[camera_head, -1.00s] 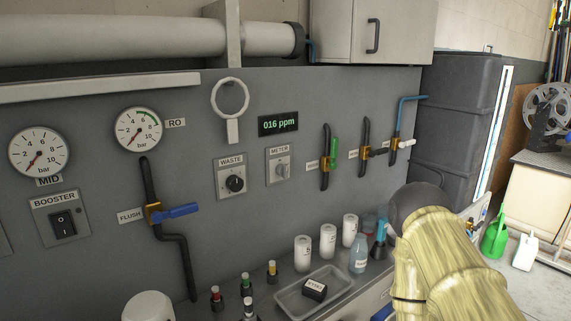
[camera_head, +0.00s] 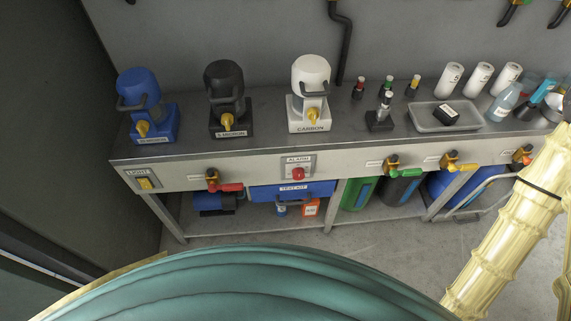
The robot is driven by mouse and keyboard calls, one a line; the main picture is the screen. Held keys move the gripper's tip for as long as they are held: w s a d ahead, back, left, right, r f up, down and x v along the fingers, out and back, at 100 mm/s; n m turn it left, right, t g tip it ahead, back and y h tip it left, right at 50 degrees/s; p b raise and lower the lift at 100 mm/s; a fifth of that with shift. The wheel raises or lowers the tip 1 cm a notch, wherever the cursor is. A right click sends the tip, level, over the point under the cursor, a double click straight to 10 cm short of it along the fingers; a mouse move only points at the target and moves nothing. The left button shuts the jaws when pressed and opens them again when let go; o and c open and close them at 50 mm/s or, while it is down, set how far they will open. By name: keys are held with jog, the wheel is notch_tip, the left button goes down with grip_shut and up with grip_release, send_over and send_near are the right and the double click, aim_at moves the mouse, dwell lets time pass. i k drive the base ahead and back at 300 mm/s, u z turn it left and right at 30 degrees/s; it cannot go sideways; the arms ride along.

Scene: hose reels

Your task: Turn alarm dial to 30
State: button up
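The alarm dial (camera_head: 298,174) is a small red knob on a pale plate labelled ALARM. It is set in the front face of the grey bench, below the white CARBON housing (camera_head: 310,90). The dial's scale marks and setting are too small to read. My arm, in a pale yellow ribbed cover, shows at the right edge, well to the right of the dial. My gripper is outside the view.
The bench front (camera_head: 235,170) also bears a yellow LIGHT switch (camera_head: 146,183) and several valves with coloured handles. A blue test kit box (camera_head: 262,192) lies on the shelf below. A grey tray (camera_head: 425,122) and white cylinders stand on the bench top. The floor (camera_head: 350,247) before the bench is partly clear.

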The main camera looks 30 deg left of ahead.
aim_at(298, 174)
jog(key=u, duration=1.2)
jog(key=i, duration=0.5)
jog(key=z, duration=2)
jog(key=k, duration=1.4)
jog(key=u, duration=0.75)
